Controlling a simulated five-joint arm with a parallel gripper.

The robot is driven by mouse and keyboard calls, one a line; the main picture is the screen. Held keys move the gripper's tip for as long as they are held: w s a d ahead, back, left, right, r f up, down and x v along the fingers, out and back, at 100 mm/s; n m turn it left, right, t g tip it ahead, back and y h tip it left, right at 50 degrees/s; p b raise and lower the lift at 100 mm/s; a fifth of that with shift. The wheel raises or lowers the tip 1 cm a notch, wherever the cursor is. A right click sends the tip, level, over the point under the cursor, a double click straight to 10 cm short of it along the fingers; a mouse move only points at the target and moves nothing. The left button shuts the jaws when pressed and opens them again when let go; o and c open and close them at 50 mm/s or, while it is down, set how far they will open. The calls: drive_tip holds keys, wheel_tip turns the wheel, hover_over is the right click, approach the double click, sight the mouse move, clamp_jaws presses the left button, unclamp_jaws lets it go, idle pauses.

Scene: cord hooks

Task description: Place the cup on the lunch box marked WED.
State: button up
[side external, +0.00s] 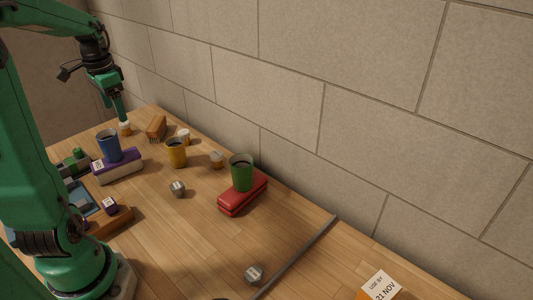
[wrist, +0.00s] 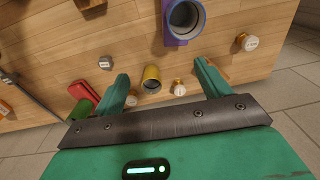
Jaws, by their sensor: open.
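A yellow cup (side external: 176,153) stands on the table; in the wrist view it (wrist: 151,80) lies between my two fingers in the picture. A blue cup (side external: 108,146) stands on a purple-and-white lunch box (side external: 122,170), whose small white label is too small to read. A green cup (side external: 242,174) stands on a red lunch box (side external: 236,200); no WED mark is readable on it. My gripper (side external: 123,119) is raised at the back left, apart from the cups. Its fingers (wrist: 164,84) are spread with nothing between them.
White-topped jars (side external: 216,160) and a brown brush (side external: 157,127) lie near the wall. Grey marked blocks (side external: 177,189) sit on the table. A wooden tray (side external: 111,222) is at the left. A grey bar (side external: 296,257) crosses the front. An orange-and-white USE BY label (side external: 381,285) shows at the bottom.

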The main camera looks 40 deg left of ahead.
drive_tip(key=w+d+r+t, duration=0.2)
drive_tip(key=d+r, duration=0.1)
drive_tip(key=d, duration=1.2)
drive_tip(key=s+d+t, duration=0.1)
drive_tip(key=s+d, duration=0.1)
drive_tip(key=d, duration=0.4)
drive_tip(key=s+d+t, duration=0.2)
drive_tip(key=d, duration=0.5)
drive_tip(key=shift+s+d+f+h, duration=0.2)
drive_tip(key=shift+s+f+h, duration=0.05)
drive_tip(key=shift+s+h, duration=0.05)
